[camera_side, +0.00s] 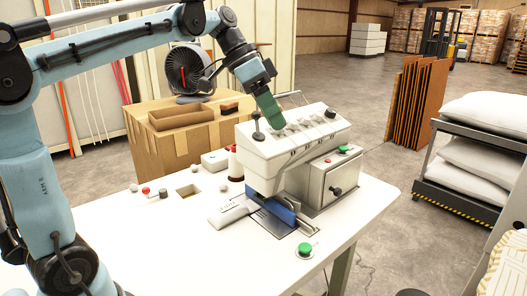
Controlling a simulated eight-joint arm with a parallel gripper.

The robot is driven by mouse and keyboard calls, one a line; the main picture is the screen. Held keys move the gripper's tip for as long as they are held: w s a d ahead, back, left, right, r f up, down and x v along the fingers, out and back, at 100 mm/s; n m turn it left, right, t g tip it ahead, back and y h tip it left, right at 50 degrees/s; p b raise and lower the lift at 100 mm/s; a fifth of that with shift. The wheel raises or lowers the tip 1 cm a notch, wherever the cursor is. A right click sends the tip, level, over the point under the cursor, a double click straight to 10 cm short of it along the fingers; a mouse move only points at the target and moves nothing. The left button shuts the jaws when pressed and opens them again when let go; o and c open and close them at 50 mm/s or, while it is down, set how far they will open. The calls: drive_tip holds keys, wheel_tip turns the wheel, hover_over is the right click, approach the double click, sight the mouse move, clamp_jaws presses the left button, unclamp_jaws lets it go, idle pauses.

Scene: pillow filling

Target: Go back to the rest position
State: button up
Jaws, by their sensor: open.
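My gripper (270,110) hangs from my light-blue arm, above the back left part of the white machine's sloped top panel (318,140). Its green fingers point down, close to the small knobs on the panel. I cannot tell from this view whether they touch the panel. I see nothing held between the fingers. The machine stands on a white table (155,252), with a blue part (272,213) low at its front.
A black lever knob (258,134) and a grey control box (333,177) are close by. A cardboard box (190,130) with a fan (188,70) stands behind the table. A pillow cart (470,175) is at right. Open floor lies between.

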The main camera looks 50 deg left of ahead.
drive_tip(key=s+f+n+t+y, duration=0.2)
drive_tip(key=s+f, duration=0.3)
drive_tip(key=f, duration=0.3)
drive_tip(key=s+f+n+t+y, duration=0.2)
drive_tip(key=s+f+n+y, duration=0.1)
drive_tip(key=f, duration=0.5)
drive_tip(key=s+n, duration=0.1)
drive_tip(key=s, duration=0.1)
drive_tip(key=shift+s+d+f+y, duration=0.15)
drive_tip(key=shift+s+f+y, duration=0.15)
drive_tip(key=shift+s+f, duration=0.1)
